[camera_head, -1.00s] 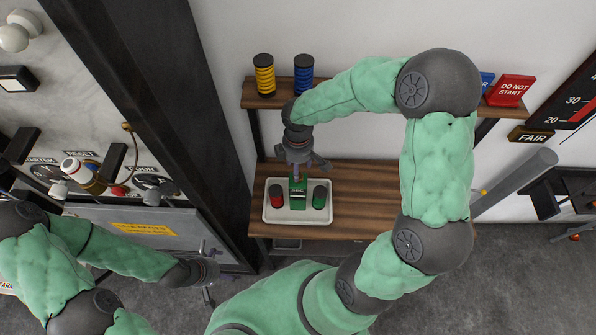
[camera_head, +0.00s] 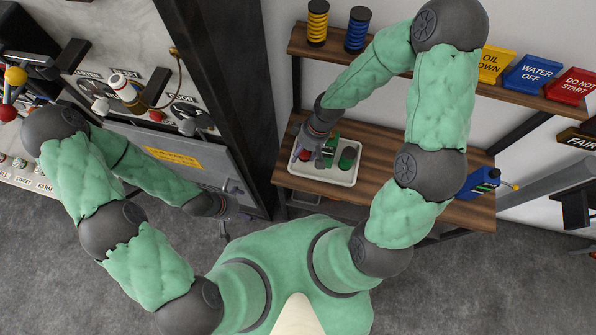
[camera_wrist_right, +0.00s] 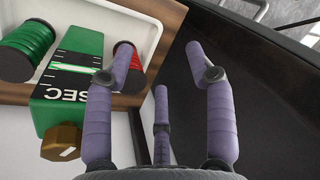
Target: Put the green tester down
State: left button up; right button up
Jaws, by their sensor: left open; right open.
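The green tester (camera_head: 331,150), a green block with a scale, "SEC" lettering and a brass knob, stands in the white tray (camera_head: 322,181) between a green spool (camera_head: 347,159) and a red spool. The right wrist view shows the tester (camera_wrist_right: 75,70), green spool (camera_wrist_right: 24,48) and red spool (camera_wrist_right: 126,66) close up. My right gripper (camera_head: 304,151) is open and empty, just left of the tester and apart from it. Its spread fingers (camera_wrist_right: 160,62) show nothing between them. My left gripper (camera_head: 231,203) is open and empty by the grey cabinet, far from the tray.
The tray sits on the left of a wooden bench (camera_head: 385,150). A blue device (camera_head: 483,182) stands at its right end. A shelf above holds yellow (camera_head: 318,22) and blue (camera_head: 357,29) spools and several signs. A dark post (camera_head: 215,100) stands left of the bench.

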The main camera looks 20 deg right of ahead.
jog(key=s+a+f+m, duration=0.4)
jog(key=s+f+m, duration=0.3)
jog(key=f, duration=0.4)
jog(key=shift+s+a+f+m+y, duration=0.2)
jog(key=shift+s+a+m+y, duration=0.15)
jog(key=shift+s, duration=0.5)
